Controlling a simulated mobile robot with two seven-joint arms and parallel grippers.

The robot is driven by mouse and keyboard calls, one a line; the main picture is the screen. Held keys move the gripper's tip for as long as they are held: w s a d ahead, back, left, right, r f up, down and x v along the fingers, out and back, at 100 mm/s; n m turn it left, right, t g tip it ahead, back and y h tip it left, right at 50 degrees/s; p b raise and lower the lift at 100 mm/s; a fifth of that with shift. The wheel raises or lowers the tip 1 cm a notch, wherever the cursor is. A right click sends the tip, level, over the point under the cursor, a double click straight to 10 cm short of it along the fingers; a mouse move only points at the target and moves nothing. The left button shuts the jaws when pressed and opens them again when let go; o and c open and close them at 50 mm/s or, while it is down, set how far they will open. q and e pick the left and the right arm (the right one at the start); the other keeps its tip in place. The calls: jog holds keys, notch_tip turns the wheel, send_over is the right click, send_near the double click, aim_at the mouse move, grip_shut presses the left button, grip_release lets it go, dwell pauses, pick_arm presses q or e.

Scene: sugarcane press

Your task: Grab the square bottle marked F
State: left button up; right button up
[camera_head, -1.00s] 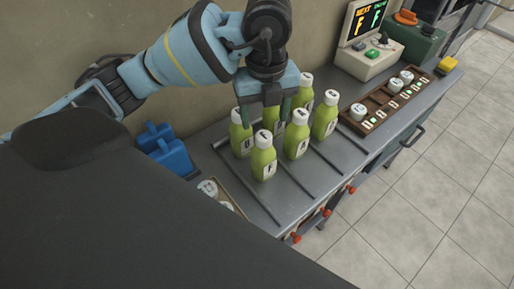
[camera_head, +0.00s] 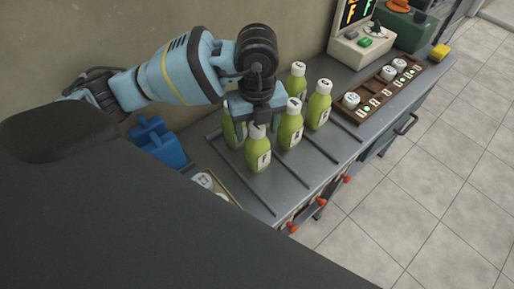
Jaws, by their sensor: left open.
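Several square bottles with green contents, white caps and white labels stand upright on the grey metal counter. The front bottle (camera_head: 258,153) carries a label mark that looks like F, though it is small. My left gripper (camera_head: 258,122) is open, pointing down, with its fingers around or just above the front bottle's cap; I cannot tell whether they touch. Another bottle (camera_head: 230,133) is partly hidden behind the left finger. Others stand to the right: one (camera_head: 290,130) beside the gripper, one (camera_head: 319,106) farther right, one (camera_head: 297,83) behind. My right gripper is not in view.
Thin dark rails (camera_head: 241,181) divide the counter. A brown rack (camera_head: 388,92) with white caps lies to the right, before a beige box (camera_head: 362,50) with a lit screen. Blue containers (camera_head: 158,142) stand at left. A tray (camera_head: 222,186) with white caps is in front.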

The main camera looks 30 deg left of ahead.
pick_arm(q)
jog(key=shift+f, duration=0.25)
grip_shut()
jog(key=shift+r, duration=0.15)
dwell(0.4)
